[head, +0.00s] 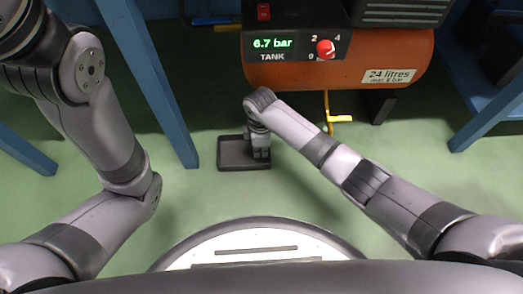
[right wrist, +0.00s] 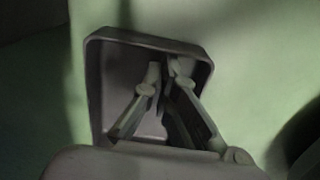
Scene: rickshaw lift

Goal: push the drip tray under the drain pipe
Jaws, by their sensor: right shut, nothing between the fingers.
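The drip tray (head: 232,154) is a shallow dark square tray on the green floor, left of the drain pipe (head: 327,104). The drain pipe is a thin yellow pipe with a yellow lever, hanging below the orange tank. My right gripper (head: 261,156) points down over the right part of the tray, its fingers shut and empty. In the right wrist view the fingertips (right wrist: 163,70) appear within the outline of the tray (right wrist: 150,38); whether they touch its wall or bottom I cannot tell. My left gripper is out of view.
The orange tank (head: 340,72) with its gauge panel (head: 296,45) stands at the back, with a dark foot (head: 381,106) right of the pipe. Blue frame legs stand at left (head: 160,90) and right (head: 488,118). The floor between tray and pipe looks clear, below my right arm.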

